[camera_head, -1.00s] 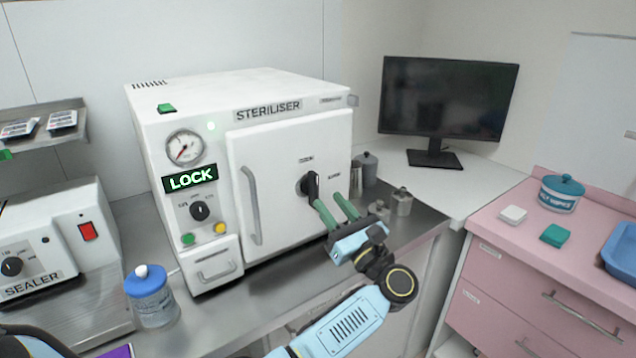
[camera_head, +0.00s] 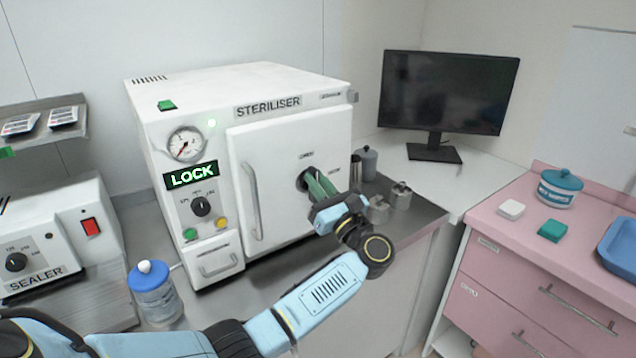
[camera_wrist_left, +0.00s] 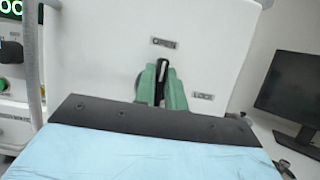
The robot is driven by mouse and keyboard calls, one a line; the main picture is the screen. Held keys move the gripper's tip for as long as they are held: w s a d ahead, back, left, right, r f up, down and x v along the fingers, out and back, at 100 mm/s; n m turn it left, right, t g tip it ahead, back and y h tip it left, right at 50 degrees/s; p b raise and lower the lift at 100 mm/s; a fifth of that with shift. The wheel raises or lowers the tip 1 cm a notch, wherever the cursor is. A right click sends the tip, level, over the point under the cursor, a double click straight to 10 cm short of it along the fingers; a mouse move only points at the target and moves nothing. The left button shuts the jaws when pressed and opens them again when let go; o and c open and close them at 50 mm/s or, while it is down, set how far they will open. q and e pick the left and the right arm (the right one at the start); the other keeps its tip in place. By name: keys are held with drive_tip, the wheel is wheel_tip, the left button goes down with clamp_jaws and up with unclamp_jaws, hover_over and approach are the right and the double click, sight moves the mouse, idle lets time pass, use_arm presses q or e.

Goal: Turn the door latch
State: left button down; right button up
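The black door latch (camera_wrist_left: 162,72) is on the white steriliser door (camera_head: 278,190). In the left wrist view it stands upright, its top below the OPEN label (camera_wrist_left: 164,43); the LOCK label (camera_wrist_left: 203,96) is to its lower right. My left gripper (camera_head: 314,180) is at the latch, with one green finger on each side, close against it. The fingers look shut on it and hide its lower part; in the left wrist view the gripper (camera_wrist_left: 162,88) points straight at the door. My right gripper is out of view.
A fixed door handle (camera_head: 251,201) is left of the latch. Metal canisters (camera_head: 379,208) stand on the counter just right of my gripper. A blue-lidded jar (camera_head: 153,297) and the sealer (camera_head: 55,250) are at the left. A monitor (camera_head: 447,95) stands behind at the right.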

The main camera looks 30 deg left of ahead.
use_arm(q)
drive_tip(key=shift+f+m+t, duration=0.1)
drive_tip(key=shift+m+t, duration=0.3)
drive_tip(key=shift+m, duration=0.1)
drive_tip(key=shift+w+d+f+m+t+h+p, duration=0.2)
drive_tip(key=shift+m+t+h+p, duration=0.8)
drive_tip(key=shift+m+p, duration=2.35)
drive_tip(key=shift+w+f+m+t+h+p, duration=0.25)
drive_tip(key=shift+m+h+p, duration=1.4)
drive_tip(key=shift+m+p, duration=1.75)
drive_tip(key=shift+w+d+f+m+t+h+p, duration=0.1)
drive_tip(key=shift+w+f+m+t+h+p, duration=0.3)
drive_tip(key=shift+m+h+p, duration=1.95)
drive_tip(key=m+y, duration=0.2)
drive_tip(key=m, duration=0.1)
drive_tip(key=shift+s+m+p, duration=0.2)
drive_tip(key=shift+m+p, duration=0.1)
drive_tip(key=c, duration=1.5)
unclamp_jaws()
drive_tip(key=shift+r, duration=0.1)
drive_tip(key=shift+o, duration=0.2)
